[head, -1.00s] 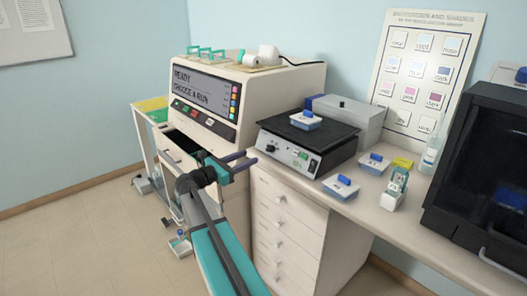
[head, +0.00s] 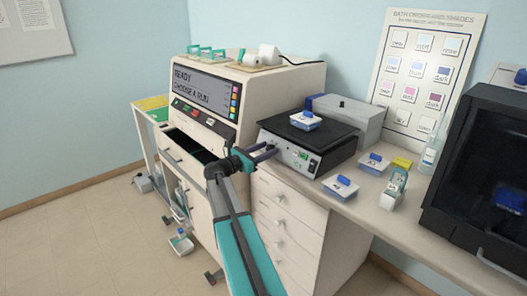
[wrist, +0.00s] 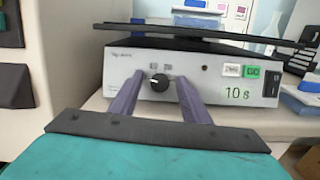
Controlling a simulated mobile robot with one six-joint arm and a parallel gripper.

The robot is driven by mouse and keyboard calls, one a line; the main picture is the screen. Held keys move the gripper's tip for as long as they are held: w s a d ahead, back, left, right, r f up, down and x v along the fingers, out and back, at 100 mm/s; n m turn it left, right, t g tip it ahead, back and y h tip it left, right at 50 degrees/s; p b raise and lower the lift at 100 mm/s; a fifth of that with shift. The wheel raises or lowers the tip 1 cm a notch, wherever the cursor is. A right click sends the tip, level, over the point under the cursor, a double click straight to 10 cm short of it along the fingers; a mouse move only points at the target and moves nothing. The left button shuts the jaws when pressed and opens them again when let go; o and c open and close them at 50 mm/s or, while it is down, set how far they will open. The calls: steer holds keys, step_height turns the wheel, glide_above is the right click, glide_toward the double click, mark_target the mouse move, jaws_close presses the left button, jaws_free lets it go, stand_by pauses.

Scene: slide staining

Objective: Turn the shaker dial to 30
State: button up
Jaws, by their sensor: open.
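The shaker (head: 290,155) stands on the bench, a grey box with a black platform (head: 312,135) on top. In the wrist view its front panel (wrist: 205,85) faces me. The black dial (wrist: 160,82) with a pale pointer mark is on the panel left of centre; the display (wrist: 237,93) reads "10 s". A white button and a green GO button (wrist: 251,72) sit above the display. My gripper (wrist: 157,82) is open and empty, its two purple fingers on either side of the dial as seen. I cannot tell whether they touch it. In the head view my gripper (head: 268,152) is close to the shaker's front.
A blue-lidded tub (head: 305,121) sits on the platform. More blue-lidded tubs (head: 341,187) and a small bottle holder (head: 393,190) are on the bench to the right. The staining machine (head: 250,105) rises at left, with an open drawer (head: 190,145) below.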

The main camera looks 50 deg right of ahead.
steer(key=c, duration=1)
steer(key=shift+a+f, duration=0.1)
steer(key=shift+a, duration=0.15)
steer(key=shift+c, duration=0.4)
steer(key=shift+d, duration=0.1)
